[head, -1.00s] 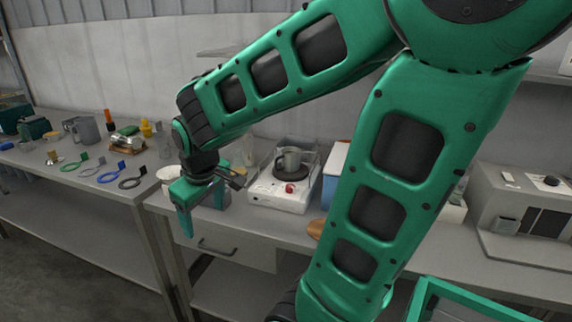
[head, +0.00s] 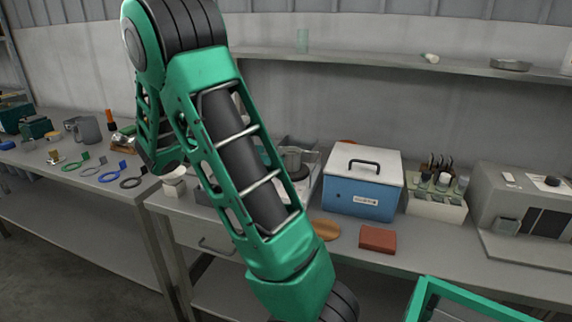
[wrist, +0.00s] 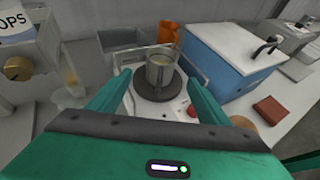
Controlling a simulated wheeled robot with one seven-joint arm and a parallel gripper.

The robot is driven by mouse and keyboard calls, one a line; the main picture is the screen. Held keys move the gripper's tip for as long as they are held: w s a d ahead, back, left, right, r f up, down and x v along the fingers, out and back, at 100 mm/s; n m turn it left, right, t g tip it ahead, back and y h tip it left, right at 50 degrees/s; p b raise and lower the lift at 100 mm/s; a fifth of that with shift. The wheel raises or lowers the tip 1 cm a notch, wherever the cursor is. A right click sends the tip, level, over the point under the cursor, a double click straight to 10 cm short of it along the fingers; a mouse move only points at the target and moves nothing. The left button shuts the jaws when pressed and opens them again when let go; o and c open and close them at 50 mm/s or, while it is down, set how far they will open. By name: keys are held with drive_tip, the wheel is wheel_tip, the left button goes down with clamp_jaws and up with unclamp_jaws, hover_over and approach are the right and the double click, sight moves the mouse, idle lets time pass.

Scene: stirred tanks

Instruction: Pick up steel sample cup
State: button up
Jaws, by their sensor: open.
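The steel sample cup (wrist: 161,71) stands upright on the dark round plate (wrist: 157,90) of a white balance-like device with clear side panels. In the head view the cup (head: 293,160) is partly hidden behind my arm. In the wrist view my gripper (wrist: 158,88) is open, its two green fingers pointing forward on either side of the plate, nearer the camera than the cup. The fingers are empty and the cup appears between and beyond them.
A blue box (head: 362,184) with a grey lid stands right of the device, with a red-brown block (head: 378,239) in front. A rack of vials (head: 437,200) and a grey machine (head: 530,215) are further right. A shelf (head: 400,65) runs above. An orange container (wrist: 168,33) stands behind the cup.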

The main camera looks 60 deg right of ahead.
sight(284, 155)
drive_tip(key=x, duration=1)
drive_tip(key=shift+s+d, duration=0.1)
drive_tip(key=shift+d, duration=0.3)
drive_tip(key=c, duration=1.2)
